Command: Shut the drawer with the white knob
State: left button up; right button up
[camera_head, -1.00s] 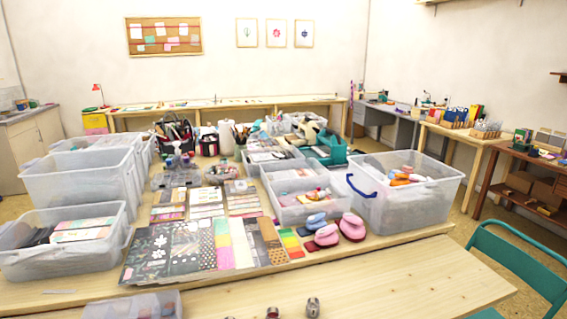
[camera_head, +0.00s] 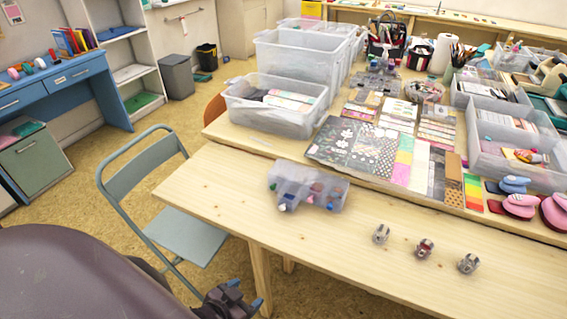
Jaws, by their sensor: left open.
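The blue desk (camera_head: 92,66) has drawer fronts with pale handles, and these look shut. No white knob can be made out for certain. My left gripper (camera_head: 228,298) is at the bottom edge, open and empty, low in front of the wooden table and far from the drawers. My right gripper is out of view.
A folding chair (camera_head: 178,217) stands between me and the drawers. The wooden table (camera_head: 235,205) holds a clear box (camera_head: 308,190), several stamps and paper sheets. A grey bin (camera_head: 177,77) stands by the shelf (camera_head: 137,72). Tan floor is free between chair and desk.

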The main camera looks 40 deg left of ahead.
aim_at(289, 197)
jog(key=u, duration=1)
